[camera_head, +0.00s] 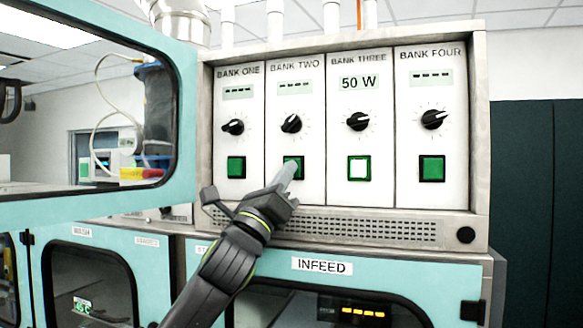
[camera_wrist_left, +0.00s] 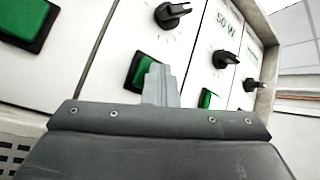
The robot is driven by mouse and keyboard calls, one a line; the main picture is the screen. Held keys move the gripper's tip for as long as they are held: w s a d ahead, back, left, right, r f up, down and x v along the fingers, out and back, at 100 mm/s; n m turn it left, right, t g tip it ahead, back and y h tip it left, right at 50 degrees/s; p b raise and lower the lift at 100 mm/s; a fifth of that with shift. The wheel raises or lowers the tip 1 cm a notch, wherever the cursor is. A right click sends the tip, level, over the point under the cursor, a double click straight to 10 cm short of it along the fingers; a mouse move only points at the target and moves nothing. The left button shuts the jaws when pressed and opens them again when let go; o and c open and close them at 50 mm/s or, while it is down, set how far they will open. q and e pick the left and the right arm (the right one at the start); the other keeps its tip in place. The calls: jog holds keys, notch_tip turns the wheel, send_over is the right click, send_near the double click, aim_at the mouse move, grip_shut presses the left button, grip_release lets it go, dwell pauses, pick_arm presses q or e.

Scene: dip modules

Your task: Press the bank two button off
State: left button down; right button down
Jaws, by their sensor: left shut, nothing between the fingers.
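The bank two button (camera_head: 293,167) is a dark green square on the panel labelled BANK TWO. The display above it (camera_head: 294,87) shows dashes. My left gripper (camera_head: 287,168) is shut and empty, its fingertips in front of the button and covering part of it. In the left wrist view the bank two button (camera_wrist_left: 143,72) shows just left of the shut fingertips (camera_wrist_left: 158,74). I cannot tell whether the tips touch it. My right gripper is not in view.
The bank one button (camera_head: 236,167) and bank four button (camera_head: 432,168) are dark green. Black knobs sit above the buttons. A teal framed door (camera_head: 186,100) stands at the left.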

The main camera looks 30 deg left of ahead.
pick_arm(q)
jog(key=shift+y, duration=0.3)
jog(key=s, duration=0.2)
jog(key=s+d, duration=0.1)
jog(key=s, duration=0.2)
jog(key=shift+s+d+f+b, duration=0.1)
jog(key=shift+s+d+b, duration=0.1)
jog(key=shift+s+b, duration=0.1)
dwell(0.3)
